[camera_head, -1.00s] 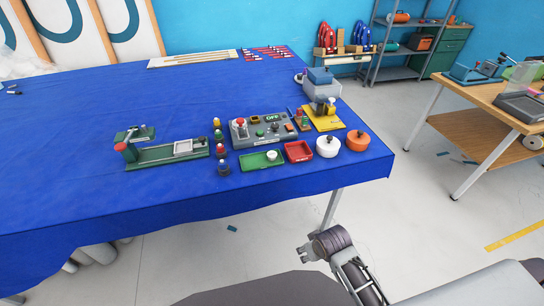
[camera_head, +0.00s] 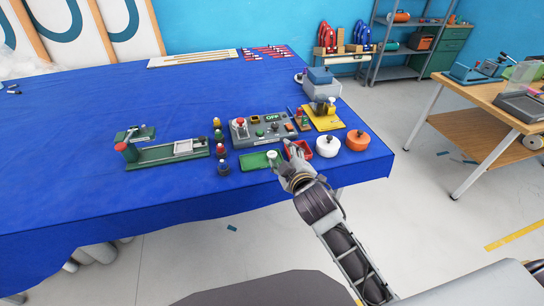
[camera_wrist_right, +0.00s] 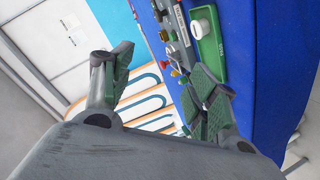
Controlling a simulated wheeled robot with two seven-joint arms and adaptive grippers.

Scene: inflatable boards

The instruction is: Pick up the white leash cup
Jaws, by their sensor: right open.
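A small white cup (camera_head: 272,154) stands in the green tray (camera_head: 250,163) near the front edge of the blue table. It also shows in the right wrist view (camera_wrist_right: 201,28), in the green tray (camera_wrist_right: 211,47) beyond the fingers. My right gripper (camera_head: 283,158) is open, just right of the cup in the head view and over the front of the trays. In the right wrist view its two fingers (camera_wrist_right: 160,85) are spread with nothing between them. Whether a finger touches the cup cannot be told. My left gripper is not in view.
A red tray (camera_head: 300,151), partly hidden by my right gripper, lies right of the green one. A white round pot (camera_head: 327,147) and an orange one (camera_head: 357,141) stand further right. A grey control box (camera_head: 262,129) stands behind.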

